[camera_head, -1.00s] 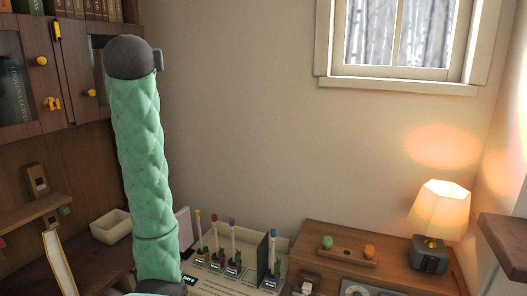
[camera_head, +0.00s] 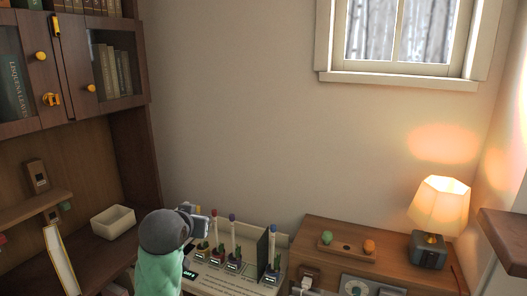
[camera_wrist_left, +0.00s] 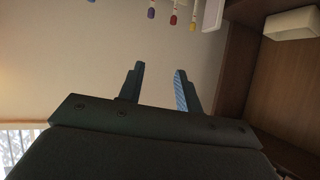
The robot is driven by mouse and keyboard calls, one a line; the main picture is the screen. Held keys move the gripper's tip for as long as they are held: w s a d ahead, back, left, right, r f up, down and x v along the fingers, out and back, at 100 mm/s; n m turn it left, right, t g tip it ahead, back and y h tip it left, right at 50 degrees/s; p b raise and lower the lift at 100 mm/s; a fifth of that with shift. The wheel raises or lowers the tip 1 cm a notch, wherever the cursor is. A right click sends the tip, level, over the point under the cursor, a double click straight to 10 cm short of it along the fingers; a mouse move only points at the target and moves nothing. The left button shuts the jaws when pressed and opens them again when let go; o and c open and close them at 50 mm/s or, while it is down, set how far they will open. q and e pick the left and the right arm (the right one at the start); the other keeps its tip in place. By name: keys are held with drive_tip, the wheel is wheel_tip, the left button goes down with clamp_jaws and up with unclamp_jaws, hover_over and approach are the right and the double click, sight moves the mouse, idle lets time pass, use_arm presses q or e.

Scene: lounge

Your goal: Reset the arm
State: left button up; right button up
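My left arm (camera_head: 160,271), with a quilted green sleeve and a dark grey rounded joint, shows low in the head view, in front of the desk. Its fingers cannot be made out there. In the left wrist view my left gripper (camera_wrist_left: 159,68) has its two blue fingers apart with nothing between them. It is in free space before the plain wall. My right gripper is in neither view.
A labelled rack (camera_head: 232,283) with several coloured-top sticks stands just right of my arm. A cream box (camera_head: 113,222) sits to the left, by the wooden cabinet (camera_head: 130,140). A wooden console (camera_head: 400,262) and a lit lamp (camera_head: 440,205) stand right. The space above is clear.

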use_arm(q)
drive_tip(key=s+d+f+g, duration=0.2)
drive_tip(key=s+f+g, duration=0.1)
drive_tip(key=s+f, duration=0.8)
drive_tip(key=s+d+f+g, duration=0.15)
drive_tip(key=s+f, duration=0.55)
drive_tip(key=f, duration=0.8)
drive_tip(key=s+f+g, duration=0.2)
drive_tip(key=s+f, duration=0.5)
drive_tip(key=s, duration=0.3)
drive_tip(key=s+f+g, duration=0.3)
drive_tip(key=s+f, duration=0.4)
drive_tip(key=s, duration=0.4)
drive_tip(key=shift+f+m+g+h, duration=0.3)
drive_tip(key=shift+f+g+h, duration=0.05)
drive_tip(key=shift+f+h, duration=0.05)
drive_tip(key=shift+s, duration=0.1)
